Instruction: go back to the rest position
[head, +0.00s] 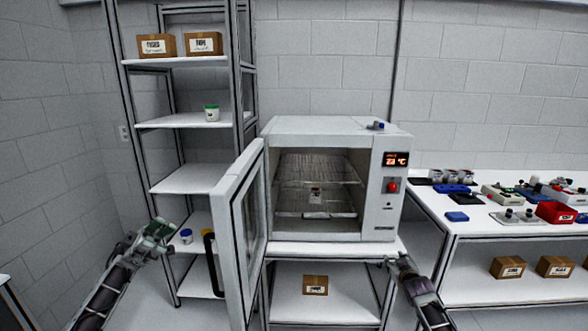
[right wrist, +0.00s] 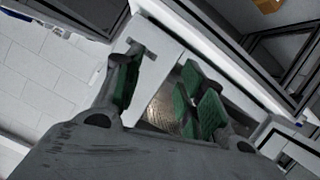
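My left gripper (head: 158,230), with green pads, is raised at the lower left, apart from the oven door. It is too small to tell whether it is open or shut, and nothing clearly shows in it. My right gripper (head: 393,260) is near the front right corner of the oven's stand. In the right wrist view its green-padded fingers (right wrist: 163,92) stand apart with nothing between them.
The white oven (head: 380,205) stands open, its door (head: 227,240) swung out between my arms. A small item (head: 316,195) sits inside. A shelf rack (head: 190,180) stands behind on the left. A table (head: 430,205) with several devices is on the right.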

